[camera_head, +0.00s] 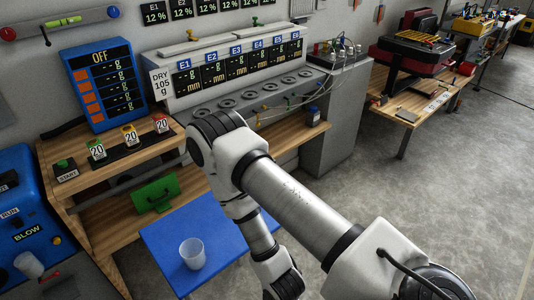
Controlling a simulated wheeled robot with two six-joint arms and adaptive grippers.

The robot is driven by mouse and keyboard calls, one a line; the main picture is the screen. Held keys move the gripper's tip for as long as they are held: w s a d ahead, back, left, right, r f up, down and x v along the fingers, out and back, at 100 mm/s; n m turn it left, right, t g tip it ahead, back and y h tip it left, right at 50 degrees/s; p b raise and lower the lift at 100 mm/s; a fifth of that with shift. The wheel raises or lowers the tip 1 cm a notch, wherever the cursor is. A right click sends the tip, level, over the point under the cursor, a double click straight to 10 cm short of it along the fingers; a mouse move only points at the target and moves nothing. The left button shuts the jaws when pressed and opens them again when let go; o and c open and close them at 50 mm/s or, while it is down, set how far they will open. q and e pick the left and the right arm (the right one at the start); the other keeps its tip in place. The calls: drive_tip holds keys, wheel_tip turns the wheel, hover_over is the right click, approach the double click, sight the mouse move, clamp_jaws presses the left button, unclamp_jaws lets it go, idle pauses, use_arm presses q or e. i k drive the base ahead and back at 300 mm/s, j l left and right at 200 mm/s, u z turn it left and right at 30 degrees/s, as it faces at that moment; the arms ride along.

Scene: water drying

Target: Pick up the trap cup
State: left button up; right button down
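A clear, translucent cup (193,253) stands upright on the blue tabletop (165,234), left of my arm. It looks empty. It may be the trap cup, but no label on it is readable. Another pale, cup-like cylinder (28,265) sits tilted at the front of the blue blower machine at the left edge; I cannot tell exactly what it is. My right arm comes in from the lower right, bends at the middle and reaches down to the bottom edge, right of the clear cup. Its gripper is below the frame. My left gripper does not show.
A grey console (232,72) stands behind my arm. Open grey floor (450,190) lies to the right.

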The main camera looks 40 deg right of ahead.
sight(192, 251)
drive_tip(key=l+z, duration=0.1)
drive_tip(key=z, duration=0.5)
drive_tip(key=l+u, duration=0.3)
drive_tip(key=l, duration=0.6)
drive_tip(key=l+u, duration=0.3)
drive_tip(key=l, duration=0.6)
